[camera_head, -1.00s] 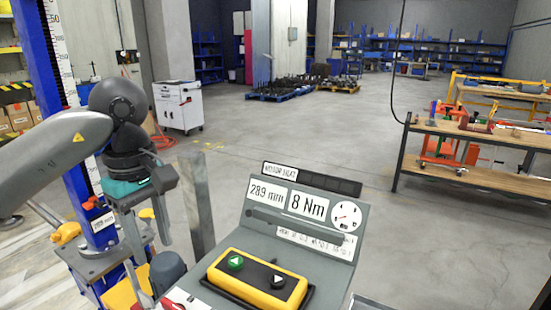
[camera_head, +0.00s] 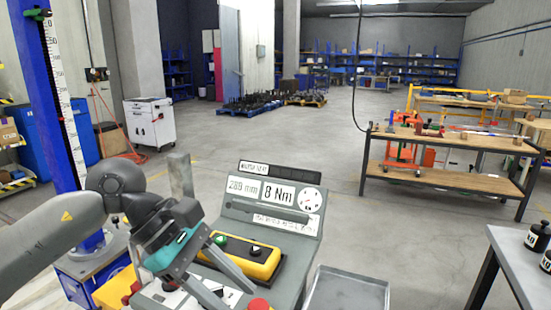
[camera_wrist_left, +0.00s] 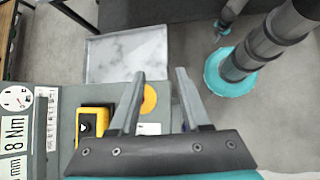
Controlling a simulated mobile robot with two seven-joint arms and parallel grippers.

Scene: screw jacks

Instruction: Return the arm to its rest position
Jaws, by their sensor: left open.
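My left arm comes in from the left in the head view. Its gripper (camera_head: 236,298) is over the front of the grey control console (camera_head: 302,238), with its fingers pointing down and right. In the left wrist view the two fingers of this gripper (camera_wrist_left: 160,73) are apart with nothing between them. The console's button box (camera_head: 240,256) is yellow and black, with a green button, and is partly hidden by the gripper. It also shows left of the fingers in the left wrist view (camera_wrist_left: 94,122). My right gripper is not in view.
A blue column with a scale (camera_head: 57,100) stands at the left behind my arm. A grey tray (camera_head: 346,291) sits right of the console. A table with black weights (camera_head: 515,262) is at the right edge. A workbench (camera_head: 440,177) stands farther back, with open floor before it.

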